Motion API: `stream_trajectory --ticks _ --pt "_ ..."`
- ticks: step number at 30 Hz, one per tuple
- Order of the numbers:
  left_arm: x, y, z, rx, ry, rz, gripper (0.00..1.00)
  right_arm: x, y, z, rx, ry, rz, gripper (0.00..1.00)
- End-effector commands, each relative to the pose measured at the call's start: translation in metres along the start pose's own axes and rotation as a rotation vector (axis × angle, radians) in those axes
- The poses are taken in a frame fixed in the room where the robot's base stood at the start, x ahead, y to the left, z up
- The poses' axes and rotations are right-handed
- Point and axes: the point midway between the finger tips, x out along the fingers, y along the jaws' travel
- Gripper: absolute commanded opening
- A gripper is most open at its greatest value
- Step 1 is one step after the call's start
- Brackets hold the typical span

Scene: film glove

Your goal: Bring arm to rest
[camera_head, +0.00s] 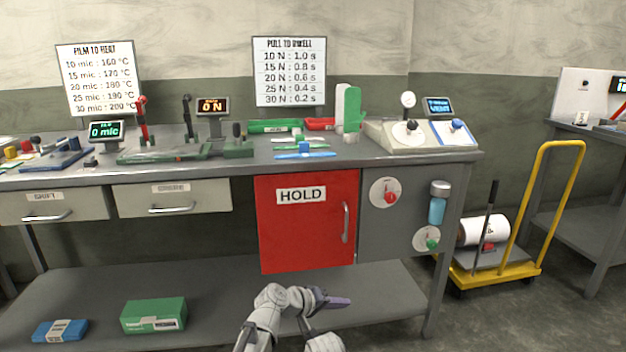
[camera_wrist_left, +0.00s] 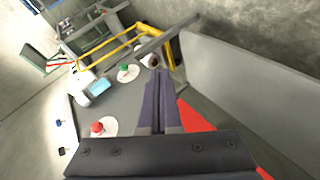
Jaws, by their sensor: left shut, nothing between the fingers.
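My left gripper (camera_head: 338,301) shows at the bottom middle of the head view, in front of the workbench and below the red HOLD door (camera_head: 308,222). Its dark fingers are shut together with nothing between them. In the left wrist view the shut fingers (camera_wrist_left: 158,98) point toward the grey panel with the red knob (camera_wrist_left: 97,127) and green knob (camera_wrist_left: 125,68). No object is in contact with the fingers that I can see. A piece of pale arm (camera_head: 325,342) shows at the bottom edge; my right gripper cannot be made out.
The bench top (camera_head: 210,165) holds clamps, displays and trays. The lower shelf (camera_head: 230,290) carries a green box (camera_head: 153,315) and a blue pack (camera_head: 60,330). A yellow trolley (camera_head: 500,270) with a white roll stands at the right. Floor in front is open.

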Motion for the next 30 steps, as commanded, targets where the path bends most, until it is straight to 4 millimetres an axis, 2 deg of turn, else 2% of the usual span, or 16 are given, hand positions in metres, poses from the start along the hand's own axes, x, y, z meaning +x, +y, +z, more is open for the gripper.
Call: stream_trajectory --ticks 1,3,6,9,15,21,23,24,30 --pt "-0.022 -0.029 0.019 0.043 -0.042 -0.096 0.0 0.0 0.0 0.0 0.0 0.0 0.0 0.5" --pt "-0.047 -0.069 0.039 0.097 -0.109 -0.235 0.0 0.0 0.0 0.0 0.0 0.0 0.0 0.5" --pt "-0.083 -0.115 0.061 0.142 -0.191 -0.41 0.0 0.0 0.0 0.0 0.0 0.0 0.0 0.5" --pt "-0.115 -0.148 0.076 0.161 -0.253 -0.545 0.0 0.0 0.0 0.0 0.0 0.0 0.0 0.5" --pt "-0.168 -0.192 0.098 0.167 -0.342 -0.748 0.0 0.0 0.0 0.0 0.0 0.0 0.0 0.5" --pt "-0.217 -0.221 0.117 0.152 -0.412 -0.915 0.0 0.0 0.0 0.0 0.0 0.0 0.0 0.5" --pt "-0.227 -0.223 0.122 0.153 -0.433 -0.952 0.0 -0.001 0.0 0.0 0.0 0.0 0.0 0.5" --pt "-0.22 -0.214 0.125 0.176 -0.45 -0.946 0.0 -0.005 0.001 0.0 0.0 0.0 0.0 0.5" --pt "-0.204 -0.186 0.144 0.259 -0.526 -0.949 0.0 -0.012 0.001 0.001 0.001 -0.001 0.001 0.5"
